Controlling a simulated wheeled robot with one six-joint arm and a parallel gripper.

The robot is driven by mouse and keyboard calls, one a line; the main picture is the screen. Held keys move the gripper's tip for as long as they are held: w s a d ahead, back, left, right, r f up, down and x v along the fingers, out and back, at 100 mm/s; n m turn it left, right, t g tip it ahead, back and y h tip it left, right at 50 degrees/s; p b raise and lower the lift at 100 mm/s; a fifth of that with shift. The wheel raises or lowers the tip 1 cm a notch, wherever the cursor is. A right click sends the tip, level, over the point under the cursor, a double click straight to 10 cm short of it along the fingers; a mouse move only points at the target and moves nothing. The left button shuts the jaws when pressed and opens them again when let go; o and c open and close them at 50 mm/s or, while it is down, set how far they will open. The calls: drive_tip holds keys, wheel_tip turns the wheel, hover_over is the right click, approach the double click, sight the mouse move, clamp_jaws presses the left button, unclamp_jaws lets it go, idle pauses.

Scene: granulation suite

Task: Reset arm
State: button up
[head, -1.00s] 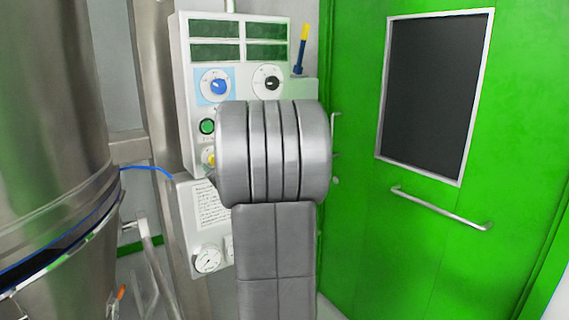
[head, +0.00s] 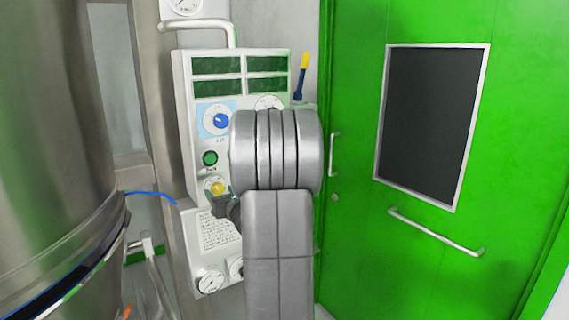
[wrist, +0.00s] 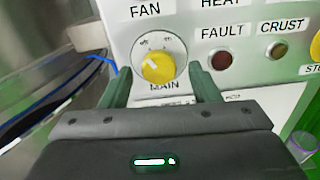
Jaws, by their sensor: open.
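My gripper (wrist: 163,88) is open in the wrist view, its two dark green fingers apart with nothing held between them. In the head view my arm stands in front of the control panel (head: 183,110). The gripper's dark end (head: 222,205) shows only in part at the arm's left side, just below the yellow knob (head: 217,187). The blue knob (head: 221,121) and green button (head: 210,158) are visible to the upper left.
A large steel vessel (head: 60,130) with a blue hose (head: 150,194) stands at the left. A green door (head: 350,255) with a bar handle (head: 435,232) is at the right. FAULT (wrist: 221,60) and CRUST (wrist: 277,50) lamps sit right of the knob.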

drive_tip(key=shift+v, duration=2.15)
